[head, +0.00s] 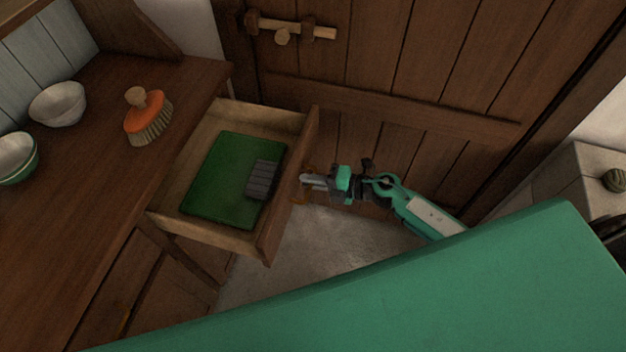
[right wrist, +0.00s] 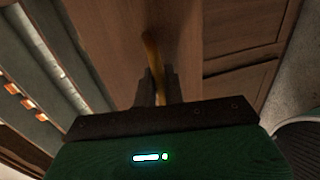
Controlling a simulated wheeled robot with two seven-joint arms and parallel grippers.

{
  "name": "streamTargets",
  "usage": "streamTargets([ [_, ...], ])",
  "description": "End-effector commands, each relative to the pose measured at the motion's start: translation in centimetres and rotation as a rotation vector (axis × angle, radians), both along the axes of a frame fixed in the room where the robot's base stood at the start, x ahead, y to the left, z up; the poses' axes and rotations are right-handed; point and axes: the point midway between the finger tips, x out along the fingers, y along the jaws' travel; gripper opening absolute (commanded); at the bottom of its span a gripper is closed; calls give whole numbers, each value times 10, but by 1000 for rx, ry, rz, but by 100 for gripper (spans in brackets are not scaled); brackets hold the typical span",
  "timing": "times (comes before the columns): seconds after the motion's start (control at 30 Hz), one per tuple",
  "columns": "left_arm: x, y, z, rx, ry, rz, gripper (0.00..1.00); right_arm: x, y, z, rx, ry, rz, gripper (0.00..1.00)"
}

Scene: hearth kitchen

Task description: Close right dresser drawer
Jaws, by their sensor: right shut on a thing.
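The dresser drawer (head: 285,190) is pulled well out from the dresser (head: 100,190) in the head view. Inside it are a green mat (head: 215,180) and a small grey ribbed item (head: 262,179). My right gripper (head: 308,181) is at the outer face of the drawer front, shut on the drawer handle. In the right wrist view the fingers (right wrist: 155,88) close around the yellowish handle (right wrist: 153,50), with the wooden front behind. My left gripper is not in view.
On the dresser top stand an orange brush (head: 146,115) and two bowls, one white (head: 58,104) and one green-rimmed (head: 17,158). A plank door (head: 420,80) with a wooden latch stands behind the drawer. Bare floor (head: 300,250) lies below it.

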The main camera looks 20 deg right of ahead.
Motion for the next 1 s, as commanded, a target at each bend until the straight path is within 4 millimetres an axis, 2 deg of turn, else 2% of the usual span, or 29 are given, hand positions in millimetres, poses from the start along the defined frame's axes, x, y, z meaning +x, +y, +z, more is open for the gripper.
streamTargets([
  [0.27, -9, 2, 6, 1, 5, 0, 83, 22, 32, 4, 2, -1, 0, 0],
  [0.73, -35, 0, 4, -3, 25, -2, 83, 94, 138, 2, 1, -3, 0, 0],
  [1.0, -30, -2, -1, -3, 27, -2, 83, 130, 193, 0, 1, -2, 1, 0],
])
